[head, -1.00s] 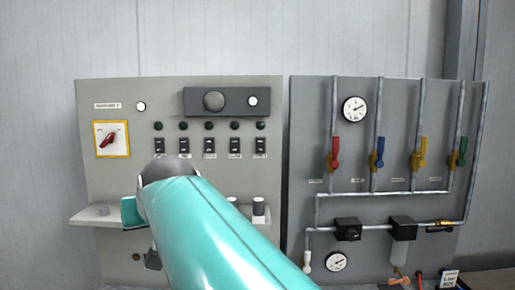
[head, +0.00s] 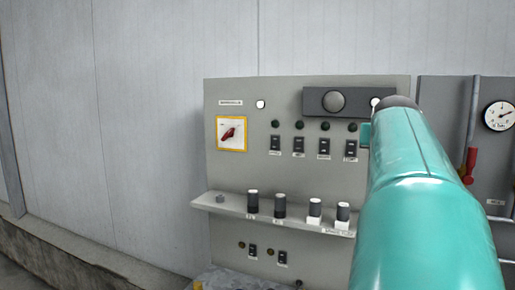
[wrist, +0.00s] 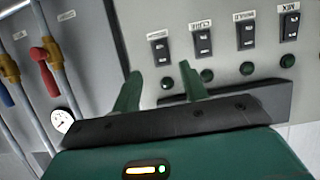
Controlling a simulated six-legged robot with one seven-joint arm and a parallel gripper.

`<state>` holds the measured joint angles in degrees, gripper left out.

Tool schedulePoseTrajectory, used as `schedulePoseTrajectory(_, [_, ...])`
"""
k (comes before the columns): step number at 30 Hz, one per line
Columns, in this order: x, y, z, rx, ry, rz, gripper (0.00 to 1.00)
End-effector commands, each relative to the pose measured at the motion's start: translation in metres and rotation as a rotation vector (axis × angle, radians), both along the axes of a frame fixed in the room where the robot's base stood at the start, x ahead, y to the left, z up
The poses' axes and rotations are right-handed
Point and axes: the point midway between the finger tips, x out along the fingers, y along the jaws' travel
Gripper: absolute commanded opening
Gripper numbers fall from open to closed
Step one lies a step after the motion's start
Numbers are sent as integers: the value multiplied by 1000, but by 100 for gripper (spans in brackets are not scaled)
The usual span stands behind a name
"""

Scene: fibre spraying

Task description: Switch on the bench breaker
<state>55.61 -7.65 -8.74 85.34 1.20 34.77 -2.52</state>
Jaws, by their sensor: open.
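A red rotary handle on a white plate with a yellow border, which looks like the bench breaker (head: 231,133), is on the left of the grey control panel (head: 235,171) in the head view. The handle lies at a slant; its markings are too small to read. The wrist view does not show it. My gripper (wrist: 160,82) is open and empty in the wrist view, its two green fingers apart in front of the panel near the rocker switches (wrist: 203,41). In the head view my arm hides most of the gripper, well right of the breaker.
A shelf (head: 232,207) with several dark and white cylindrical knobs (head: 280,205) juts out below the breaker. Indicator lamps (head: 299,125) sit above the rocker switches. A pipe panel with a red valve (wrist: 45,72) and a gauge (head: 499,116) stands to the right. The wall left of the panel is bare.

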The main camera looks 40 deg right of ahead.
Motion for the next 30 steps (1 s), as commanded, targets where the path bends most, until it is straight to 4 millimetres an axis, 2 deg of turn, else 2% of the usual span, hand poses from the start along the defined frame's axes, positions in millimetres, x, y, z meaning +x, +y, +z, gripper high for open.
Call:
schedulePoseTrajectory(6, [18, -37, -18, 0, 2, -1, 44])
schedulePoseTrajectory(12, [31, -61, -29, 1, 0, 0, 44])
schedulePoseTrajectory(17, [35, -69, -32, -2, -1, 1, 44])
schedulePoseTrajectory(24, [36, -69, -32, -1, -1, 1, 44])
schedulePoseTrajectory(26, [36, -69, -32, -1, -1, 1, 34])
schedulePoseTrajectory(30, [36, -69, -32, -1, -1, 2, 6])
